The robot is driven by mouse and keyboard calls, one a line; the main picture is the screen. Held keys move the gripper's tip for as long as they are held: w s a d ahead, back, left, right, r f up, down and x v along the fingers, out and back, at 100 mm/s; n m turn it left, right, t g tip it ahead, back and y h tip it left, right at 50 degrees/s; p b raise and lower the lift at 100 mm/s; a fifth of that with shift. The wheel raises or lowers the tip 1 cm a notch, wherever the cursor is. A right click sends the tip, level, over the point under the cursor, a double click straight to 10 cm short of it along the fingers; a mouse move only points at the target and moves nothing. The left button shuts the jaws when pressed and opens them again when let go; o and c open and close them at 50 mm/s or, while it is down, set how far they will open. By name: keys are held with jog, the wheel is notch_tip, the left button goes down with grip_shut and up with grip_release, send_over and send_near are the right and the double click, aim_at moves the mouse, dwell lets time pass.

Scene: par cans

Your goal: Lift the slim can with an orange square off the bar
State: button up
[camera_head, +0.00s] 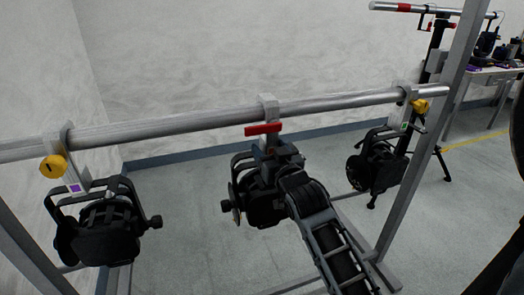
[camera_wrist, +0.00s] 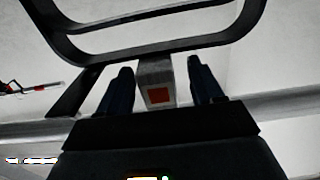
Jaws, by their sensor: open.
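The middle can (camera_head: 258,200) hangs from the bar (camera_head: 190,125) by a grey clamp (camera_head: 269,104) with a red handle. In the wrist view an orange-red square (camera_wrist: 158,95) shows on the grey clamp block, below the black yoke (camera_wrist: 150,50). My gripper (camera_head: 277,150) is in front of this can, just under the red handle, and partly hides it. In the wrist view my gripper (camera_wrist: 162,80) is open, with one dark finger on each side of the block. Small gaps show; contact cannot be told.
A can with a purple square (camera_head: 95,235) hangs at left and one with a green square (camera_head: 378,165) at right, both with yellow knobs. Metal posts (camera_head: 425,140) stand at the sides. A table (camera_head: 490,75) with equipment is at the far right.

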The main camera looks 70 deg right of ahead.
jog(key=x, duration=0.4)
jog(key=shift+d+p, duration=0.1)
jog(key=shift+p, duration=0.25)
jog(key=shift+s, duration=0.1)
grip_shut()
dwell(0.3)
jog(key=shift+r, duration=0.25)
